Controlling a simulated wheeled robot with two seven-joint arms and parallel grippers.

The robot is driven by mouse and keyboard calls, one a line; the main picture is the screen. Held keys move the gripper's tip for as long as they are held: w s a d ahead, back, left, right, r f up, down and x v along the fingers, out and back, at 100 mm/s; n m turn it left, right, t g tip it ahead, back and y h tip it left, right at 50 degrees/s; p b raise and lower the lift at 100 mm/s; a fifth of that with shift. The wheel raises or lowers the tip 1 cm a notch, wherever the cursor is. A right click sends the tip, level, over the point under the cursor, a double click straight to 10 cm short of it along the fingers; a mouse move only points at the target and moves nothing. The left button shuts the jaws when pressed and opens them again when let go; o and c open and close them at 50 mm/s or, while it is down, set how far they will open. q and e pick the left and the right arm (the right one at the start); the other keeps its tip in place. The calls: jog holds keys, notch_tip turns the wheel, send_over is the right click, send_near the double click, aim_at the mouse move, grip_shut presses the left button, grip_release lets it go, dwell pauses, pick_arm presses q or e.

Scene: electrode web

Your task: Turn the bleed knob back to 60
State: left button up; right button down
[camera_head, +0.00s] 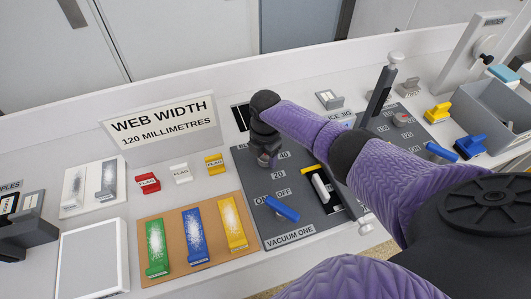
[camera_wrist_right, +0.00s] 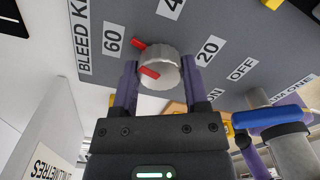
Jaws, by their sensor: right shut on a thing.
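The bleed knob (camera_wrist_right: 163,70) is a round light-grey ribbed knob with red marks. In the right wrist view it sits between the two fingers of my right gripper (camera_wrist_right: 158,76), which is shut on it. Its red edge pointer (camera_wrist_right: 138,45) faces between the 60 label (camera_wrist_right: 112,41) and the 40 label, closer to 60. The 20 label (camera_wrist_right: 210,50) lies to the right. In the head view my right gripper (camera_head: 267,158) reaches down onto the panel (camera_head: 300,232) marked VACUUM ONE and mostly hides the knob. My left gripper is not in view.
A blue on/off lever (camera_head: 282,208) and a white-handled slider (camera_head: 321,188) are close to the knob on the panel. A brown board (camera_head: 178,225) with green, blue and yellow strips lies to the left. Coloured flags (camera_head: 180,173) stand behind it.

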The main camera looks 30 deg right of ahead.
jog(key=shift+n, duration=1.2)
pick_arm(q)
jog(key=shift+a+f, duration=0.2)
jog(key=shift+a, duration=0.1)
pick_arm(e)
jog(key=shift+n, duration=0.4)
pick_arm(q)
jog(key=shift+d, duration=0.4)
pick_arm(e)
jog(key=shift+r+n, duration=0.1)
jog(key=shift+n, duration=0.2)
jog(key=shift+c, duration=1.3)
grip_release()
jog(key=shift+o, duration=0.8)
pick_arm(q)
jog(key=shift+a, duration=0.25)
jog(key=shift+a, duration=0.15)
